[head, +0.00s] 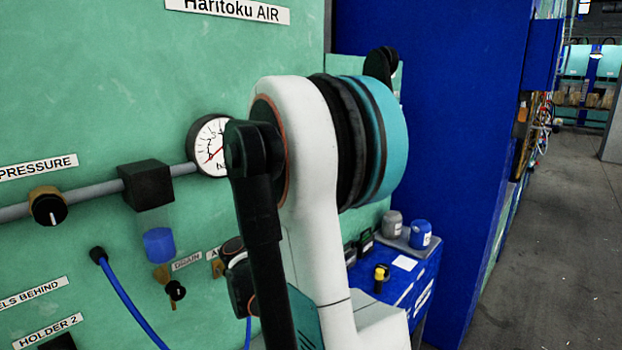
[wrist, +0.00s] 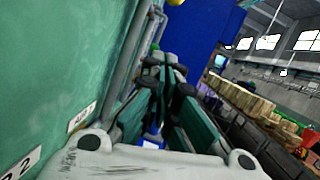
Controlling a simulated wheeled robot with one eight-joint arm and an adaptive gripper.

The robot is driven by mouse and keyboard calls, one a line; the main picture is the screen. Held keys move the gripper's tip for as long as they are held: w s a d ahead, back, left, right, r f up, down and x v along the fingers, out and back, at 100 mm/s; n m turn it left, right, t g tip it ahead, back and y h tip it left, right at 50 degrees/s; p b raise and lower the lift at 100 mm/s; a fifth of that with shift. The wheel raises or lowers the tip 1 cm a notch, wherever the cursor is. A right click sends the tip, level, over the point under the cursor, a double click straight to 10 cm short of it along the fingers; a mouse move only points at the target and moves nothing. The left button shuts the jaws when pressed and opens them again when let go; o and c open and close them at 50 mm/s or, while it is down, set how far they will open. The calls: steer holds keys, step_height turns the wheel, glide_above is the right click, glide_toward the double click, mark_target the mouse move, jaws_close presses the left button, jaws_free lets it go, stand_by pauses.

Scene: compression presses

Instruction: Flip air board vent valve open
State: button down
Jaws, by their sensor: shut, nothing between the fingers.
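The air board (head: 110,100) is a green panel under a "Haritoku AIR" sign. It also fills the left of the wrist view (wrist: 60,70). A small black knob (head: 175,290) on a brass fitting sits by a label reading "DRAIN". A second label (head: 213,254), starting with "A", is cut off by my arm. I cannot make out the vent valve; it may be behind my arm. My gripper (wrist: 168,78) shows in the wrist view with dark fingers shut and nothing held, close beside the board and its grey pipes. In the head view my arm mostly hides it.
A pressure gauge (head: 210,146), a black filter block (head: 147,184) and a pressure knob (head: 48,207) stick out along the pipe. A blue hose (head: 128,303) hangs below. A blue bench (head: 397,290) with small jars stands behind my arm. Open floor (head: 550,220) lies to the right.

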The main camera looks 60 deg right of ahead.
steer(key=shift+s+a+f, duration=0.2)
steer(key=shift+a+f, duration=1.2)
steer(key=shift+a, duration=0.3)
